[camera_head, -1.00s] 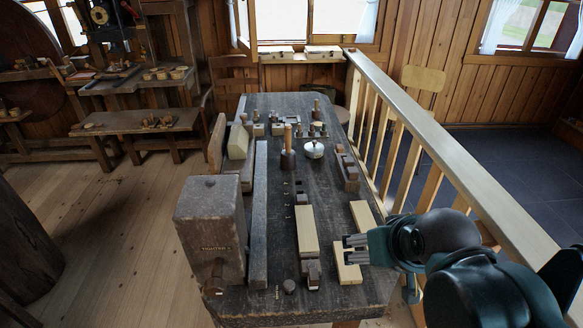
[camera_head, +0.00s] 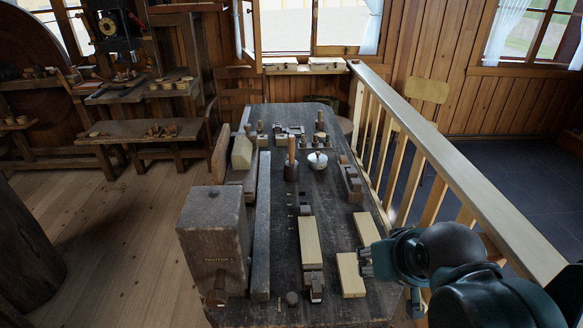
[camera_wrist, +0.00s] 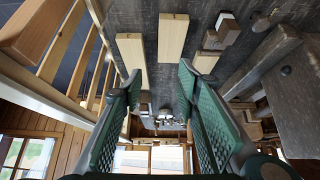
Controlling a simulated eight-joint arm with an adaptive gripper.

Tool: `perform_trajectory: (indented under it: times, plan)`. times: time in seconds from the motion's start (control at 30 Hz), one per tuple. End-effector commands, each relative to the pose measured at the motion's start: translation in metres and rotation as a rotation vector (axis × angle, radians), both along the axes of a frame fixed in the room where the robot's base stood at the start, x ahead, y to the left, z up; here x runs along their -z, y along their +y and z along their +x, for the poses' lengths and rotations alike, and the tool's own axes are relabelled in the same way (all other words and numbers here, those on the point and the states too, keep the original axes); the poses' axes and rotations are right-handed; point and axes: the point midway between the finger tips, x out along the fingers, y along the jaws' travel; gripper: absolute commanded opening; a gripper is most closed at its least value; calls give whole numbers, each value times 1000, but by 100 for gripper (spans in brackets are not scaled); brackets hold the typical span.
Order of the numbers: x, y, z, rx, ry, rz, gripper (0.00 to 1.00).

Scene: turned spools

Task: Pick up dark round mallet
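The dark round mallet (camera_head: 291,173) stands head-down on the workbench, its pale wooden handle pointing up, just left of a white lidded pot (camera_head: 317,161). My gripper (camera_head: 364,262) is at the right edge of the bench, near the pale wooden blocks, nearer the camera than the mallet and to its right. It is apart from the mallet. In the wrist view the two green fingers (camera_wrist: 160,78) are spread wide with nothing between them. I cannot make out the mallet clearly among the small distant things there.
The workbench (camera_head: 335,192) carries pale blocks (camera_head: 310,243), a large dark wooden block (camera_head: 212,240) at the front left and a long dark beam (camera_head: 262,215). Small wooden pieces stand around the mallet and at the back. A wooden railing (camera_head: 450,155) runs along the right side.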

Motion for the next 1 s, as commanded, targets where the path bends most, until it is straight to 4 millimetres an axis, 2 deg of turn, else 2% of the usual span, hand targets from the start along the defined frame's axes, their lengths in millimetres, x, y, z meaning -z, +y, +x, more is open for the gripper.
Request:
perform_trajectory:
  times: [0.27,0.47,0.67,1.0]
  plan:
    - [-2,0,1,3,1,2,32]
    - [-15,1,13,28,11,23,32]
    - [-38,4,36,83,34,63,32]
    - [-79,10,89,207,82,148,32]
